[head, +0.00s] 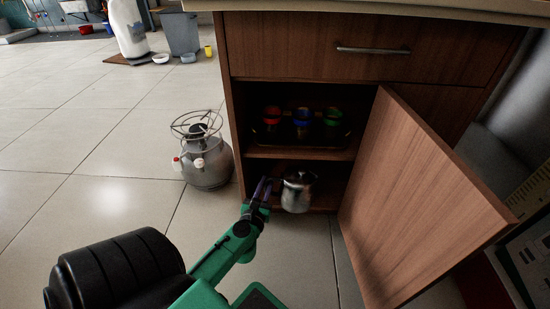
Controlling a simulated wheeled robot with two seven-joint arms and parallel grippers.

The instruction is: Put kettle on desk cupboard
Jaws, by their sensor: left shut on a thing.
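The kettle (298,192) is a small shiny metal pot at the opening of the cupboard's lower compartment. The desk cupboard (237,130) is brown wood with its door (415,205) swung open to the right. My left gripper (268,187) reaches in from the lower left and is shut on the kettle at its left side. The exact grip is small and dark. I cannot tell whether the kettle's base touches the cupboard floor. My right gripper is out of view.
Cups with red, blue and green tops (302,122) stand on the dark upper shelf (290,153). A closed drawer (375,50) is above. A grey gas cylinder (207,165) stands on the floor left of the cupboard.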

